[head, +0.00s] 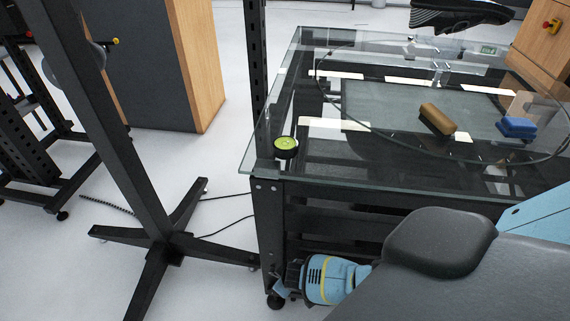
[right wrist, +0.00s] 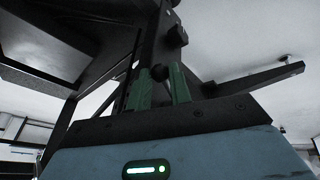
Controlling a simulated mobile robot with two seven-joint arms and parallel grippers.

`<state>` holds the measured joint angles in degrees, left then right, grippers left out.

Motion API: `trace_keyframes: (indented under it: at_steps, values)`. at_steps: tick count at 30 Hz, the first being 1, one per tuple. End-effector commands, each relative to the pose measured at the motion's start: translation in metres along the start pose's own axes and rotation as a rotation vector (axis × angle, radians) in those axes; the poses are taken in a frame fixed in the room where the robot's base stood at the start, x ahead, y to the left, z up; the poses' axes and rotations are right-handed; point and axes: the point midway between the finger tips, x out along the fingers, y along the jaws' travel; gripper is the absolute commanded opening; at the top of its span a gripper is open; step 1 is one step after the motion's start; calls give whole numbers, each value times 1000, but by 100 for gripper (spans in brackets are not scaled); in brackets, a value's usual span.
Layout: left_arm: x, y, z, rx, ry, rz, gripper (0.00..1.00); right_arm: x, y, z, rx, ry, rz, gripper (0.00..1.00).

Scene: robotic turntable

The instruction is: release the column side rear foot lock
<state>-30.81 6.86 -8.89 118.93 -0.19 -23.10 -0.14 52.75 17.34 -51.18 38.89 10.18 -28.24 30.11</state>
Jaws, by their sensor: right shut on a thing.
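The turntable frame's near-left leg (head: 267,235) stands on a small black caster (head: 276,301), beside the tall perforated column (head: 253,70). My right gripper (head: 284,279) is low at this leg, just above and beside the caster. In the right wrist view, its two green fingers (right wrist: 160,85) stand a little apart with a small dark rounded part (right wrist: 160,72) between them; they are shut on it. This part appears to be the foot lock, but its lever position is too dark to tell. My left gripper is out of view.
A black stand with crossed feet (head: 175,245) is close on the left. Thin cables (head: 226,227) lie on the floor between.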

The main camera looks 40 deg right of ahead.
Motion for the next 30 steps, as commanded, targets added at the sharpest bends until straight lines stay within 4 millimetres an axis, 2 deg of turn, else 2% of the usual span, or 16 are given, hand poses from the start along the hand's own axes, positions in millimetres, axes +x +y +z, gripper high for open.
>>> trace_keyframes:
  at_steps: [13, 25, 26, 30]
  values:
    - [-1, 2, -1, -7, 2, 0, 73, -10, 3, -4, -78, -202, 100, 0]
    - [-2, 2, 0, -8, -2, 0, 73, -12, 3, -3, -89, -227, 110, 0]
    - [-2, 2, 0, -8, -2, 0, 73, -12, 3, -3, -89, -227, 110, 24]
    - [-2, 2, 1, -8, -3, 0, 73, -11, 3, -3, -89, -225, 109, 42]
